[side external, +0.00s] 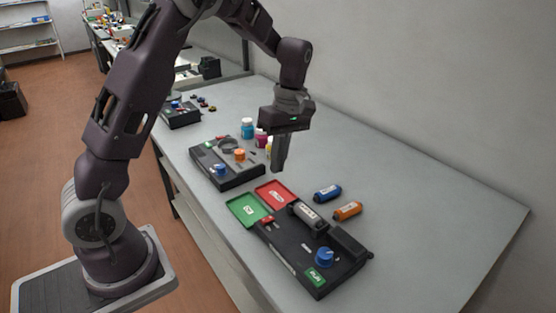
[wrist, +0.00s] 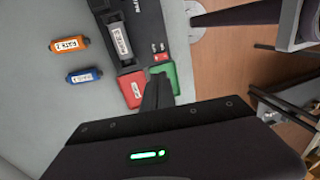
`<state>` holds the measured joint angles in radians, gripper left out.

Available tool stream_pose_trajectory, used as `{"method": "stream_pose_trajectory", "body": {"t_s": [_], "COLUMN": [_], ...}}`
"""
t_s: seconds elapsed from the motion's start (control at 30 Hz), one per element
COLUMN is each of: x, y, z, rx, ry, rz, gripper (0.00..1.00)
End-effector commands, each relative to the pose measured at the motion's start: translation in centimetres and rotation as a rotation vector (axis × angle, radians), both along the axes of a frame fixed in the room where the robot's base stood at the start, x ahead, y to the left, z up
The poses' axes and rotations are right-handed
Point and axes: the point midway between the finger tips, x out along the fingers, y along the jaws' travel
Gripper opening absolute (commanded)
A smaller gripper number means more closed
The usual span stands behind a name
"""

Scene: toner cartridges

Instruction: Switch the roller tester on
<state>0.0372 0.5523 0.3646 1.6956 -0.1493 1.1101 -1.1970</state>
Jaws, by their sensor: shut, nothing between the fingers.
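The likely roller tester is a black unit (side external: 295,265) near the front of the bench. It carries a blue knob (side external: 323,256), a green label (side external: 316,277) and a small red part (side external: 267,221) at its far left corner. A grey cartridge (side external: 306,215) lies on it. The wrist view shows the grey cartridge (wrist: 120,40) and the red part (wrist: 160,57), but not the knob. My gripper (side external: 280,170) is shut and empty, pointing down above the bench, beyond the unit. In the wrist view its fingers (wrist: 157,80) overlap the trays. I cannot read the knob's setting.
A red tray (side external: 276,194) and a green tray (side external: 249,208) adjoin the unit. Blue (side external: 327,193) and orange (side external: 348,210) cartridges lie to its right. Another black unit (side external: 227,165) and several bottles (side external: 247,128) stand farther back. The bench's right side is clear.

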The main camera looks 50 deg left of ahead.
Motion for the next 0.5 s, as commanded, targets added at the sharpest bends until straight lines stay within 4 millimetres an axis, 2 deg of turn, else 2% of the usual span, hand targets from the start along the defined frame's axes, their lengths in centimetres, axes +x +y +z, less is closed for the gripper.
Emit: {"method": "stream_pose_trajectory", "body": {"t_s": [0.33,0.5], "x": [-0.1,-1.5], "y": [0.0,0.2], "z": [0.2,0.4], "rx": [0.000,-0.001], "ry": [0.001,0.004], "rz": [0.000,0.002], "gripper": [0.00,0.00]}}
